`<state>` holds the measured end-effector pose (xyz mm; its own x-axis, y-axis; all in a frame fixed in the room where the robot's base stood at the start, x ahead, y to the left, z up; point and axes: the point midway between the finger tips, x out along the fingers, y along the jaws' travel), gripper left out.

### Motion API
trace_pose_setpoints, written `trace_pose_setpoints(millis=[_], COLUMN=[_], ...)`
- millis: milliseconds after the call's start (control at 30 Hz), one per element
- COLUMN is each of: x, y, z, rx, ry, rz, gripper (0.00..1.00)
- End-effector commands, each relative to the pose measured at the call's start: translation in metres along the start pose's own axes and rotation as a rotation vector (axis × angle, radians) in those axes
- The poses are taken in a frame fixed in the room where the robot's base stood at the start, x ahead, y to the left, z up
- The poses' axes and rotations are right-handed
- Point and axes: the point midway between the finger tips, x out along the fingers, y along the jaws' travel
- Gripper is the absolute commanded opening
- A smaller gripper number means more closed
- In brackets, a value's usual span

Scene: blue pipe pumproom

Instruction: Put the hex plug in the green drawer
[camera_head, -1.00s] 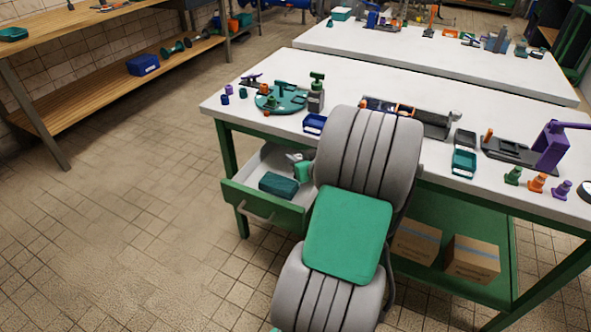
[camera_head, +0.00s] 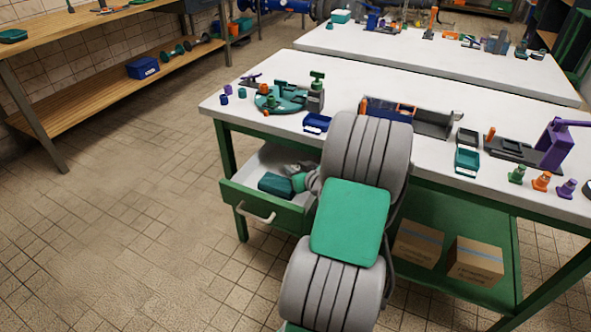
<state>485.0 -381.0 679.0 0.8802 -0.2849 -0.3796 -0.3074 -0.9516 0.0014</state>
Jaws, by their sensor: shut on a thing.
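The green drawer (camera_head: 240,200) is pulled out under the left end of the near table. I cannot tell whether the plug touches the drawer floor.
The white tabletop (camera_head: 400,160) holds a round green fixture (camera_head: 283,99), a blue tray (camera_head: 317,122), a teal tray (camera_head: 467,161) and several small coloured parts. Cardboard boxes (camera_head: 418,243) stand on the lower shelf. The tiled floor (camera_head: 130,230) at left is clear.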

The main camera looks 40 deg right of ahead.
Motion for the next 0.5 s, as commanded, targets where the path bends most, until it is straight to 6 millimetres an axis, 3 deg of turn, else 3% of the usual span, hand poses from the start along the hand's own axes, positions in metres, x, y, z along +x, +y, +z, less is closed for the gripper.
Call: trace_pose_setpoints(millis=[233,267,500], x=[0.0016,0.0016,0.0017], y=[-0.0010,-0.0013,-0.0023], z=[0.0063,0.0075,0.0109], rx=[0.003,0.004,0.008], ry=[-0.005,-0.007,-0.012], rz=[-0.002,-0.002,-0.004], gripper=[0.00,0.34,0.54])
